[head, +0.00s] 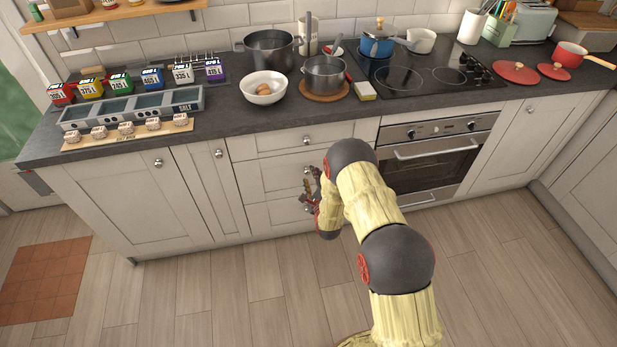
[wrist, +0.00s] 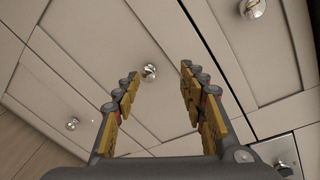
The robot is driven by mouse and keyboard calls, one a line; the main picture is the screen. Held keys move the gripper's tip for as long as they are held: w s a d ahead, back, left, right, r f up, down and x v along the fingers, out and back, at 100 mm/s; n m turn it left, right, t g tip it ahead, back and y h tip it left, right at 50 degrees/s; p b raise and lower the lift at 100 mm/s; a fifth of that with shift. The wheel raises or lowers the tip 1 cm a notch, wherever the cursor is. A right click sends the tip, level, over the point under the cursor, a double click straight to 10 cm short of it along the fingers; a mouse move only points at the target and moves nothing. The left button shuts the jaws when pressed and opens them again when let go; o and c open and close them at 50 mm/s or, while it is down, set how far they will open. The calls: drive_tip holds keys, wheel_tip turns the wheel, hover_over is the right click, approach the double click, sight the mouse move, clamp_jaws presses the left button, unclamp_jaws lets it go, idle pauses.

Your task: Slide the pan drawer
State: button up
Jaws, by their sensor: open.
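A stack of pale drawers (head: 265,178) with round metal knobs stands left of the oven, and all its fronts look shut. No label shows which is the pan drawer. My gripper (head: 310,190) is in front of the lower drawers in the head view. In the wrist view my gripper (wrist: 160,95) is open and empty. The middle drawer's knob (wrist: 149,71) shows in the gap between its fingers, beyond the tips, with no clear contact. The top drawer's knob (wrist: 252,8) is at upper right and the bottom drawer's knob (wrist: 72,124) at lower left.
The oven (head: 435,155) with a bar handle is right of the drawers. A narrow door (head: 212,190) and a wider door (head: 140,205) are at left. The slate worktop (head: 225,120) overhangs them, holding pots and a bowl. The wooden floor in front is clear.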

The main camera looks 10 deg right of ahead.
sight(308, 174)
wheel_tip(308, 174, down, 4)
drive_tip(key=s+m+t, duration=0.2)
drive_tip(key=s+m, duration=0.1)
drive_tip(key=w+b, duration=0.3)
drive_tip(key=w, duration=0.5)
drive_tip(key=shift+c, duration=1.1)
drive_tip(key=c, duration=0.7)
clamp_jaws()
